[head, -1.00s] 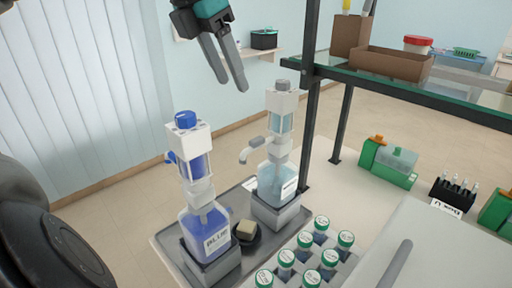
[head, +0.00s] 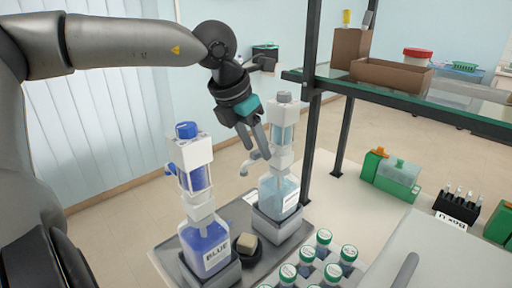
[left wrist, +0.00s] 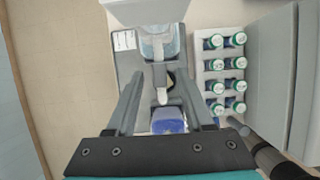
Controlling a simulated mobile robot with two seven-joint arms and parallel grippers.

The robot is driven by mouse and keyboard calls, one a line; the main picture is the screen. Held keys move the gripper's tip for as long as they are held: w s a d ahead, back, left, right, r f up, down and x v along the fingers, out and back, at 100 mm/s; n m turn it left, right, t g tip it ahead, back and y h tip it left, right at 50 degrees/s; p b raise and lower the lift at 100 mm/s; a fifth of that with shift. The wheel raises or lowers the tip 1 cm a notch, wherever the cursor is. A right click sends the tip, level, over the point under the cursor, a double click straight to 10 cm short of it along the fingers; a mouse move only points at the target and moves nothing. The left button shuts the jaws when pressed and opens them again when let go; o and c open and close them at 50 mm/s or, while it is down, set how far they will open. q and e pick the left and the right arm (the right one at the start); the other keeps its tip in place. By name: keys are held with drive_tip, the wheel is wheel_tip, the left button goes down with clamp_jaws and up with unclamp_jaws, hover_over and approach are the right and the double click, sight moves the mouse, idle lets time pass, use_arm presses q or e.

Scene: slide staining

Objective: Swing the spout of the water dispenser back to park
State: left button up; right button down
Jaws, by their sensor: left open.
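The water dispenser (head: 280,185), a bottle of pale blue liquid with a white pump head, stands at the back of the grey tray. Its pale spout (head: 250,163) points left in the head view. My left gripper (head: 259,153) is open, pointing down beside the pump head, with its fingertips close to the spout. In the left wrist view the spout (left wrist: 161,86) lies between the two spread fingers (left wrist: 160,75); I cannot tell whether either touches it. The water bottle (left wrist: 160,45) is at the top there. My right gripper is not in view.
The blue dispenser (head: 205,235) stands at front left on the tray (head: 167,257), close under my left gripper in the wrist view. A small dark dish (head: 246,250) holds a beige block. Several green-capped jars (head: 323,240) stand to the right. A dark shelf post (head: 312,130) rises behind.

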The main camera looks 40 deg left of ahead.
use_arm(q)
drive_tip(key=shift+w+f, duration=0.2)
drive_tip(key=shift+f, duration=0.25)
drive_tip(key=shift+c, duration=0.3)
clamp_jaws()
idle(0.9)
